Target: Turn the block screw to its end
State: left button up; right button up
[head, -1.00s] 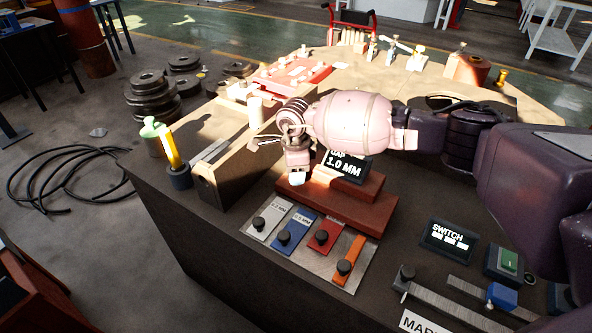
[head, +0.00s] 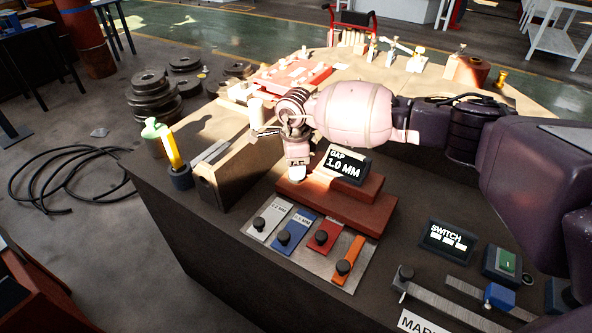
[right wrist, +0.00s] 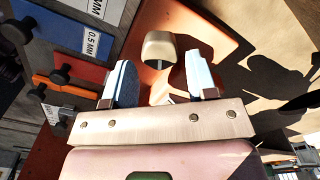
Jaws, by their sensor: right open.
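My right gripper (head: 297,174) points down over the left end of the red-brown stepped block (head: 345,212). In the right wrist view the gripper (right wrist: 160,72) is open, its two pale fingers apart. A beige, rounded knob (right wrist: 160,46), apparently the block screw, shows between and just beyond the fingertips, with a gap on each side. The gripper hides the knob in the head view. A black display (head: 347,166) on the block reads "GAP 1.0 MM". My left gripper is not in view.
Coloured gauge plates with black knobs (head: 323,237) lie in front of the block.

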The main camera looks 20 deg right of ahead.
notch_tip(320, 180, up, 6)
jog(key=shift+r+p, duration=0.25)
jog(key=shift+p, duration=0.15)
jog(key=shift+r, duration=0.75)
